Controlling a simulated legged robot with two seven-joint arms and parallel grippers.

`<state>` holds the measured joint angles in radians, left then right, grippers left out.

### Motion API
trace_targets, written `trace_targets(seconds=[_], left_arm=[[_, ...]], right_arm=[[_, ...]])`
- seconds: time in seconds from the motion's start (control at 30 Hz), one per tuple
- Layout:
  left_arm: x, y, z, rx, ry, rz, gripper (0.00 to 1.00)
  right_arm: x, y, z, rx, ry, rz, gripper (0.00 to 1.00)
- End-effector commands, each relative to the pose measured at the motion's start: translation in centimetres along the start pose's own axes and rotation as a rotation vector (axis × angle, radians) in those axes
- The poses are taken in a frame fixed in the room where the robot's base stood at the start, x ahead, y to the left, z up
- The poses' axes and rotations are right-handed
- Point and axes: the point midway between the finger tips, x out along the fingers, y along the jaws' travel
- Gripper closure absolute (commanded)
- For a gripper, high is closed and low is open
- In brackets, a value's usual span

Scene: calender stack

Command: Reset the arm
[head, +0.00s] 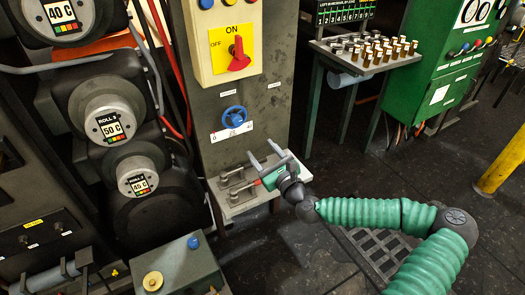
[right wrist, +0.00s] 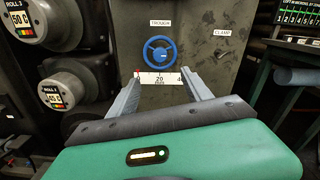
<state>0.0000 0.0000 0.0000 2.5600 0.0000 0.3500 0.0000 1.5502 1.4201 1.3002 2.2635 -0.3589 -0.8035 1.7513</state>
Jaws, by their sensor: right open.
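My right arm comes in from the lower right of the head view in a green ribbed sleeve. Its gripper (head: 264,153) is open, with two grey fingers apart and nothing visible between them. It is over a small light ledge with metal levers (head: 232,186), in front of a grey-green panel (head: 266,110). In the right wrist view the open fingers (right wrist: 162,80) point toward a blue handwheel (right wrist: 158,52) and a white scale plate (right wrist: 159,79). I cannot tell whether the gripper touches anything. My left gripper is not in view.
A yellow ON/OFF plate with a red switch (head: 238,56) is above the handwheel. Dark rollers with dials (head: 109,124) stand at the left. A tray of small cylinders (head: 372,52) and a green cabinet (head: 445,70) stand behind. Floor at right is partly open, with a yellow post (head: 502,163).

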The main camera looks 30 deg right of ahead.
Motion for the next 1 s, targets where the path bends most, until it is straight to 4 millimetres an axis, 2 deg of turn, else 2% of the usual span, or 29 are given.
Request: trace_targets(seconds=[0.37, 0.43, 0.47, 0.53, 0.57, 0.6, 0.67, 0.7, 0.77, 0.8, 0.83, 0.9, 1.0], left_arm=[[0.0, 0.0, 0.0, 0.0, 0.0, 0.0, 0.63], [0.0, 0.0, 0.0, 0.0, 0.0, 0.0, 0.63], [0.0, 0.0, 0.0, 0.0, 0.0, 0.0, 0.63], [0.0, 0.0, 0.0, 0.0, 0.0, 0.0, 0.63], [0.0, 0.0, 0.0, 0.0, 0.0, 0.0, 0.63], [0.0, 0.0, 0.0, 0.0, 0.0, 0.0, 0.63], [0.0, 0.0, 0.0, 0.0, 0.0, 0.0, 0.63], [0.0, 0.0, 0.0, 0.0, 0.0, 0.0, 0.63], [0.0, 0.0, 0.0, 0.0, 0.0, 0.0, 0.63], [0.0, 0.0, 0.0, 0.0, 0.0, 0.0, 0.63], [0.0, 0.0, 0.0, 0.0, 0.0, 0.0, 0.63], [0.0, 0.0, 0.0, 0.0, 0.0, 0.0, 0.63], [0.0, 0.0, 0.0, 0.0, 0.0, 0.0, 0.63]], right_arm=[[0.0, 0.1, 0.0, -0.001, 0.0, 0.002, 0.42], [0.1, 1.0, -0.3, -0.023, 0.009, 0.025, 0.42], [0.1, 1.9, -0.5, -0.045, 0.017, 0.048, 0.42], [0.0, 5.3, -1.6, -0.139, 0.05, 0.141, 0.42], [-0.3, 7.3, -2.4, -0.197, 0.069, 0.199, 0.42], [-0.9, 10.2, -3.6, -0.291, 0.096, 0.288, 0.42], [-2.5, 14.9, -5.9, -0.469, 0.135, 0.45, 0.42], [-4.1, 17.7, -7.7, -0.605, 0.157, 0.569, 0.42], [-7.2, 21.1, -10.6, -0.836, 0.181, 0.765, 0.42], [-9.8, 22.7, -12.5, -1.018, 0.186, 0.912, 0.42], [-11.9, 23.2, -13.8, -1.162, 0.184, 1.026, 0.42], [-15.6, 22.7, -15.4, -1.459, 0.161, 1.246, 0.42], [-18.9, 20.5, -15.2, -1.772, 0.106, 1.468, 0.42]])
